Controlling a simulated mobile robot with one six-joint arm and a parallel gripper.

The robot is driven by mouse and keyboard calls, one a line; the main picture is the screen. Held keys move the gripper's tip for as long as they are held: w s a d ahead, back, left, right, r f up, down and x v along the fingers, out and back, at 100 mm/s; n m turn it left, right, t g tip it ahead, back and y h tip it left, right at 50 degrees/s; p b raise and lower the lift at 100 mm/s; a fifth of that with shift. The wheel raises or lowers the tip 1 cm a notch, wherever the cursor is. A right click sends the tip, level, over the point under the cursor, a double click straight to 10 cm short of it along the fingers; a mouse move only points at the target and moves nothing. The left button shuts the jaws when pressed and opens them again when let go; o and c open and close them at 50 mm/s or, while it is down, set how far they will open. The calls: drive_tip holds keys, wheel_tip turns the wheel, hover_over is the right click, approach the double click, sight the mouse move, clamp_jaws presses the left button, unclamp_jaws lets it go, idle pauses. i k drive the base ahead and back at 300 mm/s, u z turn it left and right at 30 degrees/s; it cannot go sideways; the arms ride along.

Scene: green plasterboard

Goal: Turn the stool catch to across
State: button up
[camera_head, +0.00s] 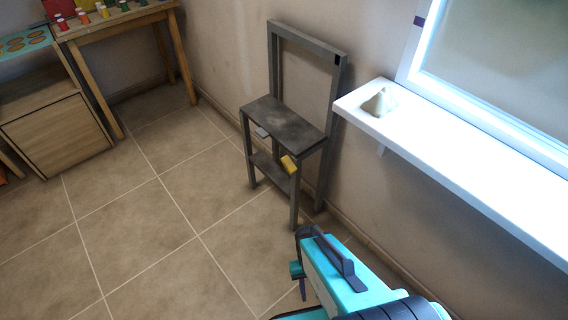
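The stool (284,122) is a dark grey piece with a flat seat, a lower shelf and a tall open back frame, standing against the wall. A small yellow piece (289,164), which looks like the catch, sits at the front right under the seat edge, tilted. A small light grey piece (262,132) sits at the front edge to its left. My gripper (299,279), at the end of my teal arm, is low in front of the stool and apart from it. Its fingers are small and partly hidden, so its opening is unclear.
A white window ledge (450,170) juts from the wall on the right, with a beige pyramid-shaped object (379,102) on it. A wooden table (120,18) with colourful items and a wooden cabinet (55,130) stand at left. The tiled floor (150,225) left of the stool is clear.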

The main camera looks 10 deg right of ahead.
sight(291, 168)
drive_tip(key=i, duration=0.45)
drive_tip(key=u, duration=0.05)
drive_tip(key=k, duration=0.65)
drive_tip(key=u, duration=0.6)
drive_tip(key=k, duration=0.7)
drive_tip(key=u, duration=0.45)
drive_tip(key=i, duration=1.1)
drive_tip(key=u, duration=0.4)
